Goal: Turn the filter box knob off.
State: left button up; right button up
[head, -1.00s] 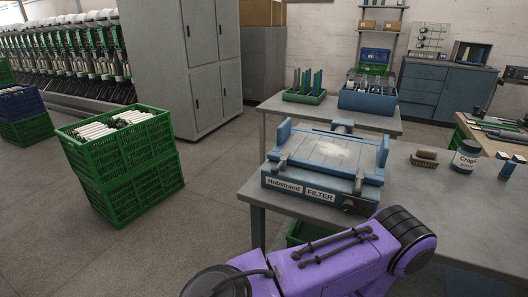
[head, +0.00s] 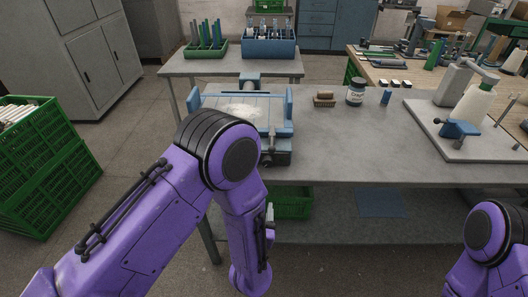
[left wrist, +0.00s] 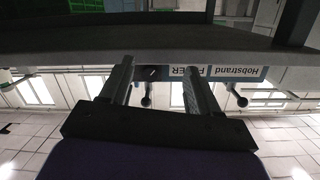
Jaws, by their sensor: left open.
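The blue filter box (head: 276,112) stands on the near left of the grey table in the head view. My left arm covers its left and front parts, including most of its label. In the left wrist view the picture is upside down, and the box's front label (left wrist: 218,70) reads "Hobstrand FILTER". A small dark knob (left wrist: 152,73) shows on the front beside the label, between my fingers in the picture; its setting is too small to read. My left gripper (left wrist: 158,67) is open and empty, apart from the box front. My right arm shows at the lower right; its gripper is out of view.
Two ball-ended levers (left wrist: 146,100) (left wrist: 238,98) stick out from the box. The grey table edge (left wrist: 100,58) crosses close to my fingers. A brush (head: 324,99), a jar (head: 355,92) and a winding stand (head: 465,130) are on the table. Green crates (head: 40,170) stand at left.

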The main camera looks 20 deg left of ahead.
pick_arm(q)
jog(key=t, duration=0.2)
send_near(268, 164)
jog(key=shift+y, duration=0.4)
jog(key=p+x, duration=0.1)
jog(key=x, duration=0.7)
jog(key=shift+w+d+p, duration=0.15)
jog(key=shift+p, duration=0.2)
pick_arm(e)
notch_tip(268, 164, up, 3)
pick_arm(q)
jog(key=c, duration=1)
jog(key=shift+c, duration=0.2)
